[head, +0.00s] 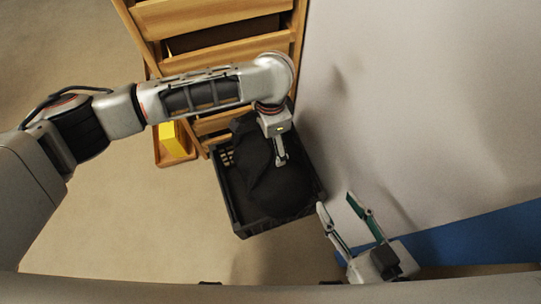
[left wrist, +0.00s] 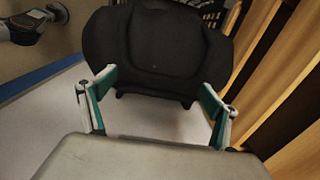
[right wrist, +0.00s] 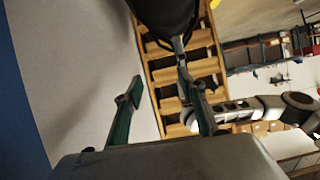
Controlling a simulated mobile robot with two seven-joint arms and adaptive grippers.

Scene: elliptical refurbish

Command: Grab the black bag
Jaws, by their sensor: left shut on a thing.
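The black bag (head: 268,180) shows in the head view over the black crate (head: 244,229), covering most of its opening. I cannot tell whether it rests in the crate or hangs above it. My left gripper (head: 281,160) is shut on the bag's upper part. In the left wrist view the bag (left wrist: 155,45) lies beyond the two widely spaced fingers (left wrist: 155,105); the gripped part is not clear. The bag (right wrist: 165,15) also shows at the top of the right wrist view. My right gripper (head: 340,208) is open and empty, right of the crate.
A wooden shelf rack (head: 215,20) stands behind the crate, with a yellow item (head: 173,138) by its left side. A pale wall or panel (head: 420,100) rises on the right, with a blue band (head: 480,240). Open floor (head: 130,210) lies left of the crate.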

